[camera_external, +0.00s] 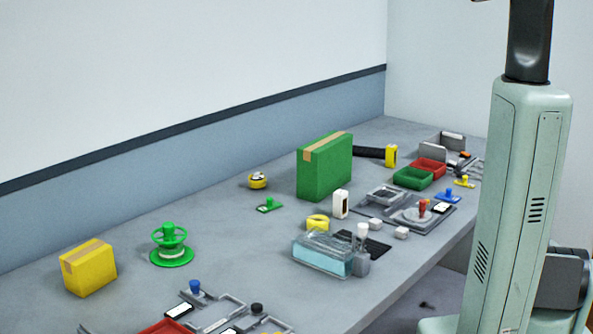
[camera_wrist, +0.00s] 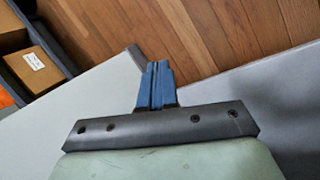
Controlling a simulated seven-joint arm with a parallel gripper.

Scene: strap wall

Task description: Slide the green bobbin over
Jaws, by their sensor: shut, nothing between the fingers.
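The green bobbin (camera_external: 171,246) stands upright on the grey table in the external view, at the left near the yellow box. It has a wide round green base, a pale middle and a spoked top with a knob. It does not show in the wrist view. My gripper (camera_wrist: 155,85) shows in the wrist view with its two blue fingers together and nothing between them. It points past a pale surface edge toward a wooden floor. In the external view my gripper is out of frame, so its distance from the bobbin cannot be told.
A yellow box (camera_external: 88,267) stands left of the bobbin, and a tall green box (camera_external: 325,166) stands farther back. Grey fixtures (camera_external: 205,300) and a clear blue container (camera_external: 322,254) lie along the front. Bare table (camera_external: 235,237) lies right of the bobbin.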

